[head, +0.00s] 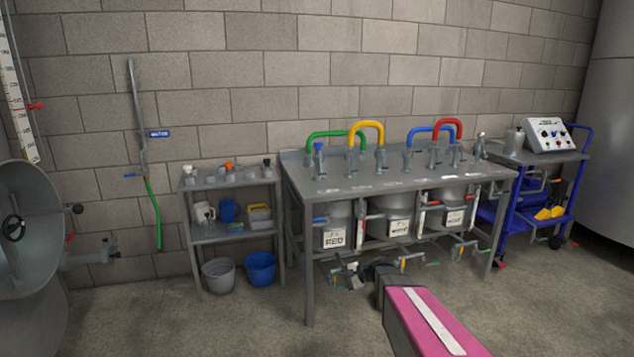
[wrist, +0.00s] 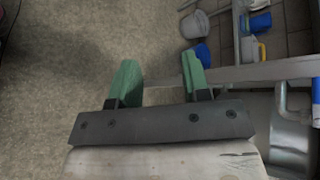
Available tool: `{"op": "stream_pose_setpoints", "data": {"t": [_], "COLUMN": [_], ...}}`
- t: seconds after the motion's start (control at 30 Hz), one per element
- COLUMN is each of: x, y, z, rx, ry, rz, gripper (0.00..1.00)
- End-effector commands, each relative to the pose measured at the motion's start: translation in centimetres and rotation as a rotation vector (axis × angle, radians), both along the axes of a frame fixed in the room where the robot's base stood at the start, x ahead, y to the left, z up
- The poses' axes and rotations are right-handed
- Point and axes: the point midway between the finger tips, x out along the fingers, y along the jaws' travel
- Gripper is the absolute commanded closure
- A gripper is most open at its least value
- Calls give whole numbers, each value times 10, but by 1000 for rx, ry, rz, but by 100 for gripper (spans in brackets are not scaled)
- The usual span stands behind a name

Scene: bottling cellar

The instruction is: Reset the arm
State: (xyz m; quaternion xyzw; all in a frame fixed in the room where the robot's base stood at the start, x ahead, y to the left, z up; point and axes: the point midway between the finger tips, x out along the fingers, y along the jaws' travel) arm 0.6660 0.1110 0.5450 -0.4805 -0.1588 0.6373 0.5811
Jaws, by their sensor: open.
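My gripper (wrist: 161,76) is open, with its two green-tipped fingers spread apart and nothing between them in the wrist view. In the head view my gripper (head: 346,279) is low at the front of the metal table (head: 335,187), below the level of its top. My arm, with a pink panel and white stripe, reaches in from the bottom right. Whether the gripper touches any part of the table cannot be told.
Containers labelled RED and others hang under the tabletop, with valves and coloured hoses above. A small shelf (head: 232,236) stands left, with a grey bucket (head: 219,275) and a blue bucket (head: 260,268) beneath. A blue cart (head: 527,200) stands right. Floor in front is clear.

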Motion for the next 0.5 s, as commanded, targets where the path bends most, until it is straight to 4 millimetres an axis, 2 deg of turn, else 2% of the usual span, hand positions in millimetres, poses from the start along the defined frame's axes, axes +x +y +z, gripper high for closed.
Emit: {"op": "stream_pose_setpoints", "data": {"t": [0.03, 0.1, 0.27, 0.4, 0.5], "x": [-25, -49, -101, -141, -163], "y": [-1, -6, -28, -55, -76], "z": [3, 0, 0, 6, 13], "rx": [-85, -210, -492, -736, -889], "ry": [-19, -48, -115, -171, -202], "rz": [42, 106, 259, 398, 490], "gripper": [57, 57, 57, 57, 57]}}
